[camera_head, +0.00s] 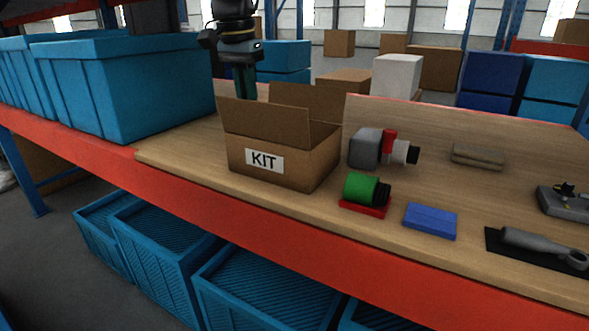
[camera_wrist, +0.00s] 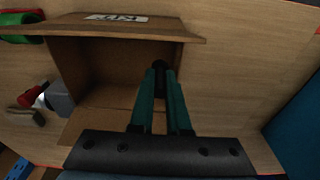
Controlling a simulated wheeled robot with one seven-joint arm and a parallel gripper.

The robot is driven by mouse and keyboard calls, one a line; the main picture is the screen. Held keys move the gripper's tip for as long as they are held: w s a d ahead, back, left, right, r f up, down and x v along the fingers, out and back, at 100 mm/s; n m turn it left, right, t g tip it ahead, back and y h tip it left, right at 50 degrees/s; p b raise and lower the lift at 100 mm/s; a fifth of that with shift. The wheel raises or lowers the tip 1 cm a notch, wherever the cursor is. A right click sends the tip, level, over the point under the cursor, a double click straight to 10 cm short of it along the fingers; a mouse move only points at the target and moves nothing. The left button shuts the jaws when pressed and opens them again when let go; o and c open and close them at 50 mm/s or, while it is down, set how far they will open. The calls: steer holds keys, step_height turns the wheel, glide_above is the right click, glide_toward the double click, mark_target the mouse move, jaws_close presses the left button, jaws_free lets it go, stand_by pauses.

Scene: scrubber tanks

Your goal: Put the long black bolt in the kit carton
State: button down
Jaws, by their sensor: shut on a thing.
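The kit carton (camera_head: 283,160) stands open on the wooden bench, flaps up, with a KIT label on its front. My gripper (camera_head: 245,90) points down at the carton's back left side, and the carton's flap hides its fingertips in the head view. In the wrist view my gripper (camera_wrist: 160,75) has its green fingers closed on the dark long black bolt (camera_wrist: 159,66), of which only a small end shows. The fingers appear over the carton's (camera_wrist: 88,70) edge on that side; their height above it is unclear.
Right of the carton are a grey block with red and white parts (camera_head: 366,148), a green cylinder (camera_head: 361,188), a blue block (camera_head: 430,220) and a grey tool (camera_head: 540,245). A blue bin (camera_head: 150,85) stands left. Bare bench lies between bin and carton.

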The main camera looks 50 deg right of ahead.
steer(key=f, duration=0.3)
steer(key=s+f, duration=0.1)
steer(key=f, duration=0.2)
steer(key=s+d+f+p, duration=0.1)
steer(key=f, duration=0.2)
steer(key=shift+f, duration=0.35)
steer(key=c, duration=0.9)
jaws_free()
steer(key=shift+f, duration=0.1)
steer(key=r, duration=0.4)
steer(key=a+r, duration=0.1)
steer(key=r, duration=0.3)
steer(key=r+b, duration=0.1)
steer(key=r, duration=0.3)
steer(key=shift+s+a, duration=0.2)
steer(key=shift+s, duration=0.05)
